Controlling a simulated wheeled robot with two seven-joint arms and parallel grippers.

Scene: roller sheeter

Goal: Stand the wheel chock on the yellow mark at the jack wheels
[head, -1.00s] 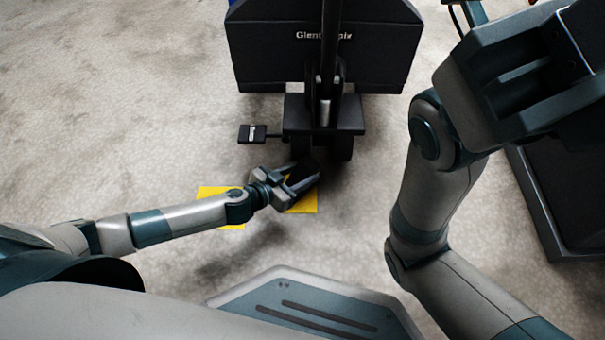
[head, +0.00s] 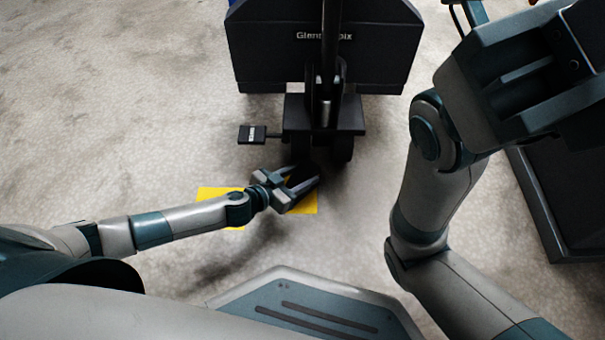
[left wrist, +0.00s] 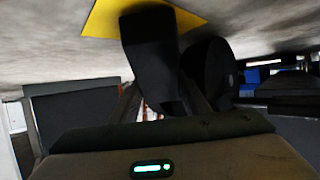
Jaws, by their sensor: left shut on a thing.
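My left gripper (head: 302,182) is shut on the black wheel chock (head: 301,177), low over the yellow mark (head: 308,204) in front of the jack wheels. The dark chock shows between the fingers and is hard to tell from the shadow. In the left wrist view the chock (left wrist: 152,45) stands out dark against the yellow mark (left wrist: 104,23). I cannot tell whether it touches the floor. The jack wheels (head: 342,150) are just beyond the fingertips. My right arm fills the right side of the head view; its fingertips are not seen.
A black machine panel (head: 325,60) stands behind the jack. A black pedal (head: 252,134) sticks out to the left of the jack wheels. A dark-framed unit (head: 545,215) stands at the right. The concrete floor (head: 120,120) at the left is clear.

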